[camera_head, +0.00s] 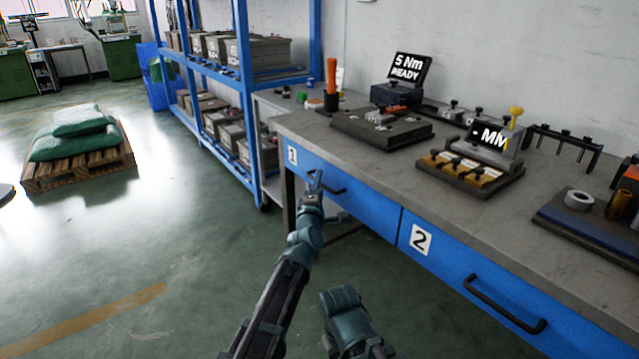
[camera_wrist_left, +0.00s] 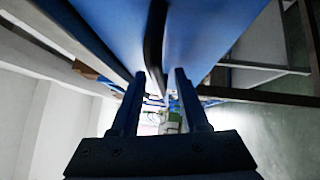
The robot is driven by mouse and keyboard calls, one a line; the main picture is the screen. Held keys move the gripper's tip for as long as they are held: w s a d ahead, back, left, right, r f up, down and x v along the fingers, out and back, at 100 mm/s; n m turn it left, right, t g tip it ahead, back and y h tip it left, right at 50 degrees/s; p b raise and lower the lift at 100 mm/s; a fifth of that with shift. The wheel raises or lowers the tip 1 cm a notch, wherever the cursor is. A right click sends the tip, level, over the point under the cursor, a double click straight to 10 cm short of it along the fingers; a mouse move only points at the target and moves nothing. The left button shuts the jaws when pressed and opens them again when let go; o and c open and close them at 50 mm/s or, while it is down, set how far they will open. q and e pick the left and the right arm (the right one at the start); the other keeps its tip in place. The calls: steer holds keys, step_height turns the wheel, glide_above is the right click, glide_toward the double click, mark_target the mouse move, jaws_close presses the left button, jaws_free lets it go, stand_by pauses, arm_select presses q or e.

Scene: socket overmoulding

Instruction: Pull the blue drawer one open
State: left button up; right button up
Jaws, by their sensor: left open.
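The blue drawer one (camera_head: 372,208) is under the left end of the workbench, marked with a white "1" label. Its front looks flush with the bench, so it appears shut. Its dark bar handle (camera_head: 333,190) is partly hidden by my left gripper (camera_head: 315,181). My left gripper is open at the handle's left part. In the left wrist view, the black handle (camera_wrist_left: 155,45) runs just ahead of and between the two open fingers (camera_wrist_left: 157,82); I cannot tell whether they touch it. Part of my right arm shows at the bottom, but its gripper does not.
Blue drawer two (camera_head: 465,262) with its own handle (camera_head: 503,304) is to the right. The bench top (camera_head: 375,165) carries fixtures and a "5 Nm READY" display (camera_head: 409,72). A blue shelf rack (camera_head: 245,100) stands behind at left. The floor in front is clear.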

arm_select(q)
jaws_close()
stand_by(0.3)
stand_by(1.2)
